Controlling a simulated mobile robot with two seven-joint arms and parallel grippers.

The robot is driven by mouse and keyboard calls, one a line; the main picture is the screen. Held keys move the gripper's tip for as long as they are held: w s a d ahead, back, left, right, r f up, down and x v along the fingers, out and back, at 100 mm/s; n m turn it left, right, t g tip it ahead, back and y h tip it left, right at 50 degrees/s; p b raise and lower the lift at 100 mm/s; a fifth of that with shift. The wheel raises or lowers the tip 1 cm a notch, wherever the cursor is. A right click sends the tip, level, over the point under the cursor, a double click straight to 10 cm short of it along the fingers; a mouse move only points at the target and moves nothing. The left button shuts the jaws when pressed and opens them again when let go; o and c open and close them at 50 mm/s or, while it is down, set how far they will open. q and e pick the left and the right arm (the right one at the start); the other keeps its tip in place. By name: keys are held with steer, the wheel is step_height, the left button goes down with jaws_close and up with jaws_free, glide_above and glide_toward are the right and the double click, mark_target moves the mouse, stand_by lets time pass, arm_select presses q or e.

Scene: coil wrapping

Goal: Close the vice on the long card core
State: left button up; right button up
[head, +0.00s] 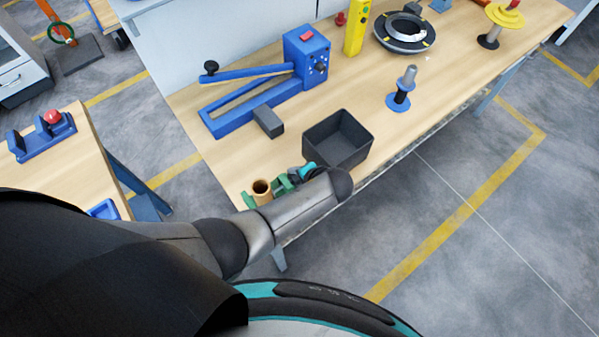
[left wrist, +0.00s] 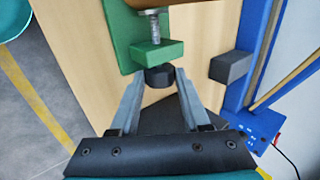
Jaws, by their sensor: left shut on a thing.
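The green vice (head: 251,201) stands near the left front corner of the wooden bench. The brown card core (head: 262,187) stands in it as a hollow tube, open end up; its lower part is hidden. In the left wrist view the vice's green block (left wrist: 156,54), its metal screw (left wrist: 155,28) and its dark knob (left wrist: 160,78) show, with a brown strip of the core (left wrist: 188,14) at the top edge. My left gripper (left wrist: 158,72) is shut on the knob, one finger on each side. In the head view my forearm partly hides it. My right gripper is out of view.
A black open bin (head: 338,140) stands close beside the vice. A grey block (head: 268,122) and a blue lever machine (head: 305,58) lie behind. A second table (head: 80,165) is at left.

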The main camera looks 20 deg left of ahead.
arm_select(q)
steer(key=shift+c, duration=0.7)
steer(key=shift+w+a+r+g+h+p, duration=0.15)
steer(key=shift+r+g+h+p, duration=0.3)
steer(key=shift+p, duration=0.6)
steer(key=shift+w+a+f+g+h, duration=0.15)
steer(key=shift+f+g+h, duration=0.1)
steer(key=shift+g+h, duration=0.4)
steer(key=shift+h, duration=0.4)
steer(key=shift+a, duration=0.1)
steer(key=shift+w+a+r+g+h, duration=0.1)
steer(key=shift+w+a+g+h, duration=0.1)
steer(key=shift+g+h, duration=0.7)
steer(key=shift+a+h+b, duration=0.1)
steer(key=shift+h+b, duration=0.2)
steer(key=shift+g+h, duration=0.3)
